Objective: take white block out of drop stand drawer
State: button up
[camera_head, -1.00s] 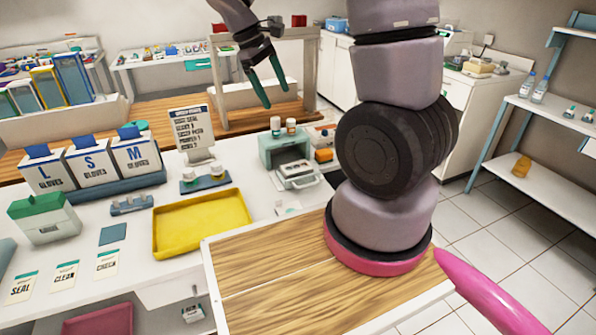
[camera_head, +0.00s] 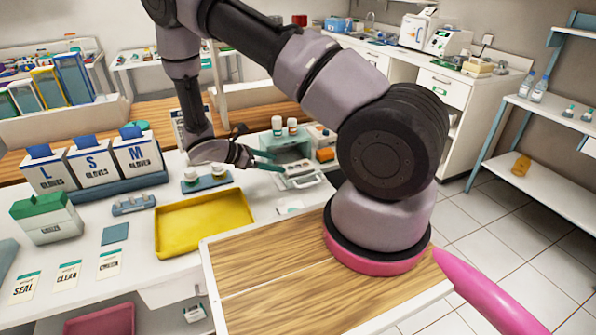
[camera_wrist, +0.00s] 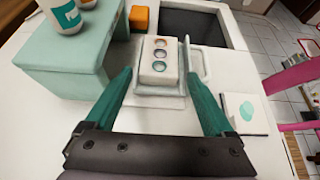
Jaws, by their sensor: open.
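The drop stand is a teal box (camera_head: 283,149) with two white bottles on top. It also fills the upper left of the wrist view (camera_wrist: 75,66).
A yellow tray (camera_head: 205,222) lies at left front of the stand. A small orange box (camera_wrist: 140,19) sits beside the stand. A card with a teal spot (camera_wrist: 246,113) lies right of the drawer. Glove boxes (camera_head: 135,158) stand at the left.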

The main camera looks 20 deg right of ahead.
aim_at(294, 167)
jog(key=x, duration=0.8)
jog(key=shift+d, duration=0.25)
jog(key=shift+r, duration=0.1)
jog(key=c, duration=1.2)
